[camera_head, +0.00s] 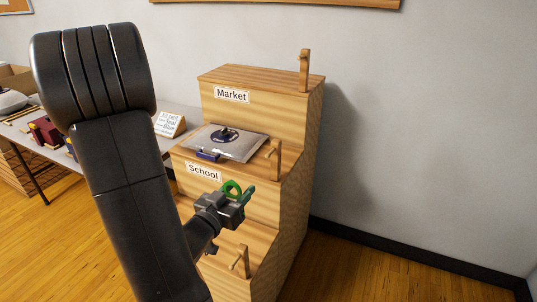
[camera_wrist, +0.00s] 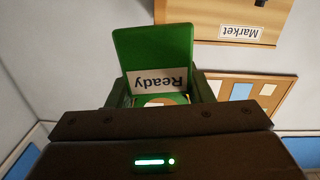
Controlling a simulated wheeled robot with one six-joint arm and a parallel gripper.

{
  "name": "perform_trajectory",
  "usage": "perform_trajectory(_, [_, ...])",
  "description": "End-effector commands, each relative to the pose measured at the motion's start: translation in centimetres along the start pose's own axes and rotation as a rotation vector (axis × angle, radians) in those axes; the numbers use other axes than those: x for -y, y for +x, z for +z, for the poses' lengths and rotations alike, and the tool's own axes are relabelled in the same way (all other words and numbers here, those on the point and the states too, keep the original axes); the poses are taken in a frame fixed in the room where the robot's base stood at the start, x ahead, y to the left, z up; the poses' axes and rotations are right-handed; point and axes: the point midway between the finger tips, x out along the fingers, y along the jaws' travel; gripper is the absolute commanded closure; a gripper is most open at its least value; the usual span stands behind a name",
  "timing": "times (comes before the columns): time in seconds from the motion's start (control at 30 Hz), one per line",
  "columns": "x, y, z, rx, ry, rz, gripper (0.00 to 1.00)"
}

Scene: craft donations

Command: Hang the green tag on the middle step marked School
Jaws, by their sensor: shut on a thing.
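My gripper (camera_head: 236,203) is shut on the green tag (camera_head: 231,187), in front of the riser below the middle step and short of its peg in the picture. In the wrist view the green tag (camera_wrist: 153,45) stands between the fingers (camera_wrist: 163,92), with an upside-down "Ready" label. The middle step (camera_head: 278,187) bears the School label (camera_head: 204,172) on its front. A wooden peg (camera_head: 274,157) stands at its right side, with nothing seen hanging on it.
The top step (camera_head: 240,74), marked Market (camera_head: 232,95), has a peg (camera_head: 304,70) at right. A lower peg (camera_head: 240,262) stands below my gripper. A table with boxes and a sign (camera_head: 169,124) is at left. Floor (camera_head: 370,270) is clear at right.

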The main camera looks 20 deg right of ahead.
Motion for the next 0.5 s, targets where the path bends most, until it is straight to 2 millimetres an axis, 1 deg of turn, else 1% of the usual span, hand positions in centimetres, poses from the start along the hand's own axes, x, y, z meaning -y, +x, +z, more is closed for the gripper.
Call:
perform_trajectory(0.23, [0.0,0.1,0.0,0.0,0.001,0.001,0.78])
perform_trajectory(0.3, [0.1,0.4,0.1,-0.002,0.005,0.01,0.78])
perform_trajectory(0.37, [0.1,1.2,0.2,-0.005,0.014,0.028,0.78])
perform_trajectory(0.47, [0.1,3.2,0.5,-0.012,0.036,0.078,0.78])
perform_trajectory(0.5, [0.1,4.2,0.6,-0.016,0.045,0.099,0.78])
